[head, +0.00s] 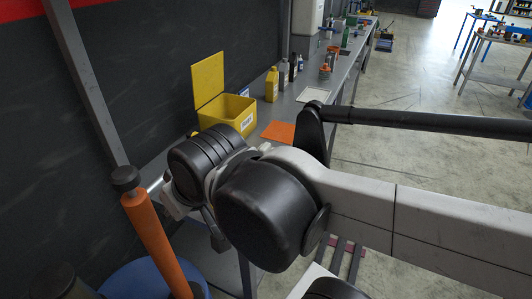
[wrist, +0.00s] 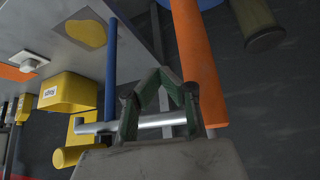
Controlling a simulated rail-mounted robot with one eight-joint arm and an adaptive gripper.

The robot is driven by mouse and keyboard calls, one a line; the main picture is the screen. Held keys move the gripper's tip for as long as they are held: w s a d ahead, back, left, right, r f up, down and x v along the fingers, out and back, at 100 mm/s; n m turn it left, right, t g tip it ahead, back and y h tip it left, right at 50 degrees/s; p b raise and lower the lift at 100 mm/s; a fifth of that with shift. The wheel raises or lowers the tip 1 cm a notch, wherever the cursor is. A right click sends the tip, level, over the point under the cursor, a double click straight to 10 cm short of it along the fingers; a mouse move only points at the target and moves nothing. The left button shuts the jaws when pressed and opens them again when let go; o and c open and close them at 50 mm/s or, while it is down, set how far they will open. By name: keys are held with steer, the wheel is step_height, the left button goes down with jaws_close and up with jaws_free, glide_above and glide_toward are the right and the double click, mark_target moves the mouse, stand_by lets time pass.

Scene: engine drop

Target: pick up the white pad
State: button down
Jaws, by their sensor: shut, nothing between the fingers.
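The white pad (head: 314,94) lies flat on the long workbench (head: 332,72) in the head view, beyond an orange pad (head: 278,131). It looks like a pale sheet with a darker border. I cannot make it out for certain in the wrist view. My gripper (wrist: 160,74) shows in the wrist view with its dark green fingers closed together and nothing between them. It is away from the white pad, near an orange post (wrist: 198,60).
An open yellow bin (head: 228,112) stands on the bench against the dark wall, with yellow and dark bottles (head: 272,84) beside it. The orange post (head: 155,240) stands at lower left. Blue and grey tables (head: 490,60) stand far right; open floor lies between.

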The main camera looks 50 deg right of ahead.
stand_by(0.3)
steer(key=c, duration=1.4)
jaws_free()
